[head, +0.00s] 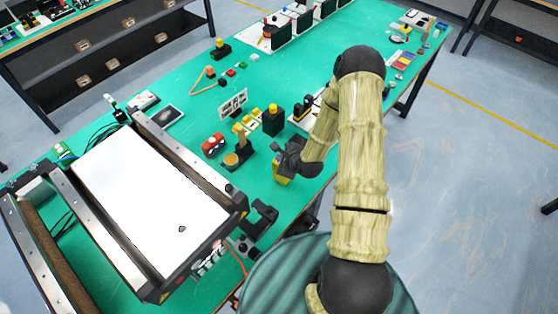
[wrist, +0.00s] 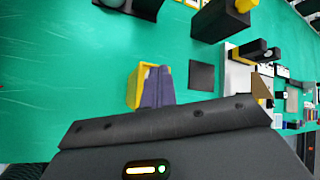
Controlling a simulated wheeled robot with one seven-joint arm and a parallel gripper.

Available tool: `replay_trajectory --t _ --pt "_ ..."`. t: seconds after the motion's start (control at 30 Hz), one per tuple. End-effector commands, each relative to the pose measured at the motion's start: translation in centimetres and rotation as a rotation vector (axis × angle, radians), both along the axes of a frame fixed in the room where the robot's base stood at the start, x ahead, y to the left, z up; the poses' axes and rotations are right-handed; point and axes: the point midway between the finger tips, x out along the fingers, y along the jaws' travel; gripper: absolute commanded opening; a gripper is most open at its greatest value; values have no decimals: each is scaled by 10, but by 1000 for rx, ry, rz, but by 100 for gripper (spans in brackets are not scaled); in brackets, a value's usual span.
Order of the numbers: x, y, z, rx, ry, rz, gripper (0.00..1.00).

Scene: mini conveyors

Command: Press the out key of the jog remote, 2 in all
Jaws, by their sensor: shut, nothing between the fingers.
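A small yellow-sided box (head: 281,181), which looks like the jog remote, is at the front edge of the green bench, partly hidden by my gripper. My gripper (head: 287,165) is shut and empty, right over or beside this box. In the wrist view the yellow box (wrist: 134,88) shows just behind and left of the shut fingertips (wrist: 158,72). The fingers hide much of it. I cannot make out the out key, or whether the fingertips touch it.
A conveyor with a white belt (head: 139,195) fills the left of the bench. A black box with a yellow top (head: 273,121), a yellow stand (head: 238,152) and a red block (head: 213,144) stand close behind the gripper. Bare green bench (wrist: 60,75) lies left in the wrist view.

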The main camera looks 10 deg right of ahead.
Motion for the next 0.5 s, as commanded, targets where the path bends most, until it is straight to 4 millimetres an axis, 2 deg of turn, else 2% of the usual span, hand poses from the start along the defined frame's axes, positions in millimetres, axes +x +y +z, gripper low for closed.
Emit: replay_trajectory --t 0.33,0.5 --pt "0 0 -1 0 1 0 0" --pt "0 0 5 0 2 -1 0"
